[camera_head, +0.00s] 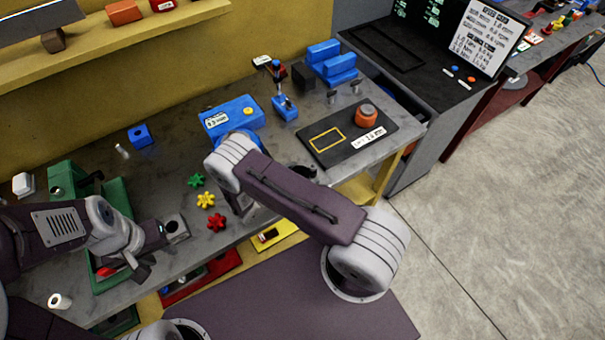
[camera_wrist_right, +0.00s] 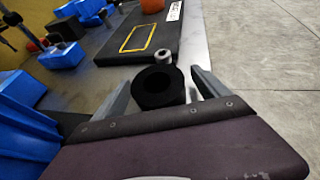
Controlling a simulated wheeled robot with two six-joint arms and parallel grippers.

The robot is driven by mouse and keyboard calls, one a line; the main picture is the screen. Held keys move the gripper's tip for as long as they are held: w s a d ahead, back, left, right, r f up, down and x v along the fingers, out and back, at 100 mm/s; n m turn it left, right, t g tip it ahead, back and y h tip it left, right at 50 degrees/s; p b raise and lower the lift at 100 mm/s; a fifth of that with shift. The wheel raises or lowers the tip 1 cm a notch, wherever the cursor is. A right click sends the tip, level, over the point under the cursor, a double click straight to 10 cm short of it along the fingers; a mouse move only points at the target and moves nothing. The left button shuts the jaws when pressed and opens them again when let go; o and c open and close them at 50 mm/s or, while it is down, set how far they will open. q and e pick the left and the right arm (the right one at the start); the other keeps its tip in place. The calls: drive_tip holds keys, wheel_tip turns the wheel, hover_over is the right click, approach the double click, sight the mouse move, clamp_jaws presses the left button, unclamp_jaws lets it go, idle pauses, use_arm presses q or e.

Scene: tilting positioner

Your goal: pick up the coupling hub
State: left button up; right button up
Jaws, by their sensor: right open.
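A black round part with a bore, which I take for the coupling hub (camera_wrist_right: 158,88), stands between the spread fingers of my right gripper (camera_wrist_right: 160,88) in the right wrist view. The fingers are open, and I cannot tell whether they touch it. In the head view a dark round part (camera_head: 301,172) shows partly behind my right forearm, which hides most of the right gripper. My left gripper (camera_head: 150,252) is at the lower left over the bench, fingers apart, close to a grey block with a hole (camera_head: 176,229).
A small grey ring (camera_wrist_right: 163,56) stands just beyond the black part. A dark plate (camera_head: 335,146) with a yellow outline and an orange round part (camera_head: 366,115) lie further right. A blue box (camera_head: 232,117) is behind. Green, yellow and red star knobs (camera_head: 206,200) lie left of my right arm.

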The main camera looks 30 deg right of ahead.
drive_tip(key=shift+w+d+f, duration=0.2)
drive_tip(key=shift+w, duration=0.05)
drive_tip(key=shift+s+r, duration=0.1)
drive_tip(key=shift+s, duration=0.1)
drive_tip(key=c, duration=1)
clamp_jaws()
drive_tip(key=shift+w, duration=0.1)
drive_tip(key=shift+r, duration=0.5)
drive_tip(key=r, duration=0.2)
drive_tip(key=r+b, duration=0.1)
drive_tip(key=shift+d+r, duration=0.2)
drive_tip(key=shift+d, duration=0.1)
drive_tip(key=s+d+r+b, duration=0.1)
drive_tip(key=s+d+r, duration=0.2)
drive_tip(key=d+r, duration=0.3)
drive_tip(key=d, duration=0.4)
drive_tip(key=shift+s+d+r+b, duration=0.25)
drive_tip(key=shift+d+r+b, duration=0.05)
drive_tip(key=shift+r, duration=0.05)
